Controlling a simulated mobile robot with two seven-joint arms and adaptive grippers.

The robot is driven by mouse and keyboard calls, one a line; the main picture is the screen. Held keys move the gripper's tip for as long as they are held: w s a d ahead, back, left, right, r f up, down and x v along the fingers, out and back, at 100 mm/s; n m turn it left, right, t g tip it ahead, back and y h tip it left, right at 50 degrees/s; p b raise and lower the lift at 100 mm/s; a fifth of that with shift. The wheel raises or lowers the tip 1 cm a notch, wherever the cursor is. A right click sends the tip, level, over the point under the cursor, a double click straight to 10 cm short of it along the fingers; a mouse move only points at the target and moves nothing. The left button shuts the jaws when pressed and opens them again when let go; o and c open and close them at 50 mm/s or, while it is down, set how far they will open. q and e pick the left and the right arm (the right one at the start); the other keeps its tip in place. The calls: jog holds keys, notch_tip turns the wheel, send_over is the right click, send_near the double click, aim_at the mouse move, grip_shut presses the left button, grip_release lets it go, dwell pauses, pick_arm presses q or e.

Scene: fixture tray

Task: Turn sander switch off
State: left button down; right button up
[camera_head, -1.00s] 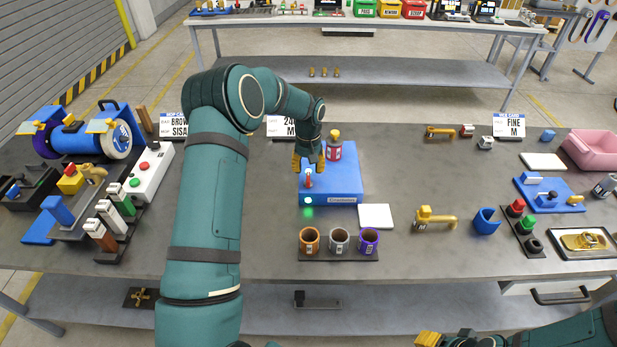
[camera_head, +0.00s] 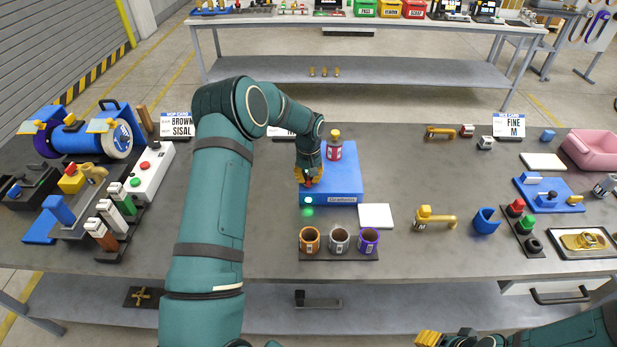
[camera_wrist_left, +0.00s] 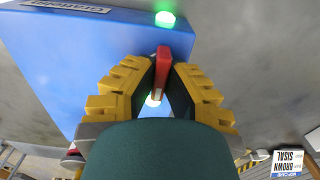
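A blue box (camera_head: 345,184) with a nameplate stands on the middle of the table. Its front bears a lit green lamp (camera_head: 308,200), also visible in the left wrist view (camera_wrist_left: 165,18). A red-tipped switch lever (camera_head: 307,183) stands up at its front left. My left gripper (camera_head: 308,176) is low over that corner. In the left wrist view, its yellow fingers (camera_wrist_left: 163,82) close in on both sides of the red lever tip (camera_wrist_left: 163,58) and appear to touch it. My right gripper (camera_head: 428,338) shows only partly at the bottom edge; its opening is unclear.
A white pad (camera_head: 376,216) and a rack of three cups (camera_head: 339,254) lie in front. A blue drum machine (camera_head: 88,138) and a red-green button box (camera_head: 150,172) stand left.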

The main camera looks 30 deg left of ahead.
pick_arm(q)
jog(key=shift+f+m, duration=0.15)
jog(key=shift+m, duration=0.25)
jog(key=m+b, duration=0.1)
jog(key=m, duration=0.2)
jog(key=shift+b, duration=0.35)
jog(key=m+b, duration=0.1)
jog(key=m, duration=1.3)
jog(key=shift+b, duration=0.3)
jog(key=c, duration=1)
grip_release()
